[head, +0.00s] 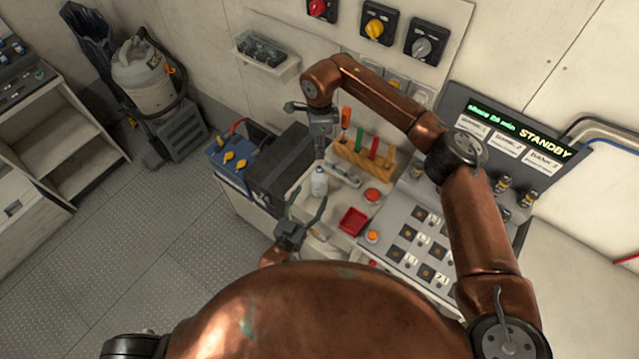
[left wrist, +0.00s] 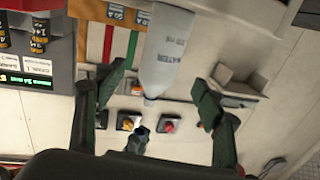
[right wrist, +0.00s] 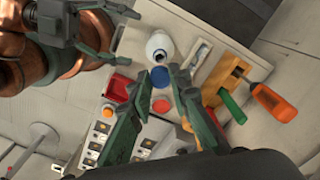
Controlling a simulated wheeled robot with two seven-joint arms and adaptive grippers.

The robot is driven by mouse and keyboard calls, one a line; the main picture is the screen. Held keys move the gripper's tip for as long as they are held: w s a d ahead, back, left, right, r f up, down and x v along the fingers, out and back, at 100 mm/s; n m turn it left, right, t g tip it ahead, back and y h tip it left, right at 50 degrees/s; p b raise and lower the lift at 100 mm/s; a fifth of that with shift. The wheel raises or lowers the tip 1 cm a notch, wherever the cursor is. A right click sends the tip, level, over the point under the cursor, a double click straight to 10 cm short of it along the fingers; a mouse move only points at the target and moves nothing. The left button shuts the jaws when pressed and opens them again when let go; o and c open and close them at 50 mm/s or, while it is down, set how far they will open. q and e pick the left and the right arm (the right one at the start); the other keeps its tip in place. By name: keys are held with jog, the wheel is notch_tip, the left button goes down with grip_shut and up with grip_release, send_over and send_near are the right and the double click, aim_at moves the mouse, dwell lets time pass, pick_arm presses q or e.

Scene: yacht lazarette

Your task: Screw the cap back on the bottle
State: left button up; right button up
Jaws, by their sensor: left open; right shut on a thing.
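The white bottle (head: 319,182) stands upright on the bench. Its label and narrow neck show in the left wrist view (left wrist: 166,50), and its top shows in the right wrist view (right wrist: 159,45). My right gripper (head: 320,150) is above the bottle, pointing down, shut on the blue cap (right wrist: 160,77). The cap is apart from the bottle's neck. My left gripper (head: 305,215) is open on the near side of the bottle. In the left wrist view its fingers are wide apart, and the bottle lies beyond them, untouched.
A wooden rack (head: 362,158) with coloured-handled tools stands behind the bottle. A red tray (head: 353,221), a red round item (head: 372,195) and a switch panel (head: 418,240) lie to the right. A dark box (head: 280,165) and a blue battery (head: 232,158) are at left.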

aim_at(316, 187)
pick_arm(q)
jog(key=x, duration=0.8)
grip_shut()
dwell(0.7)
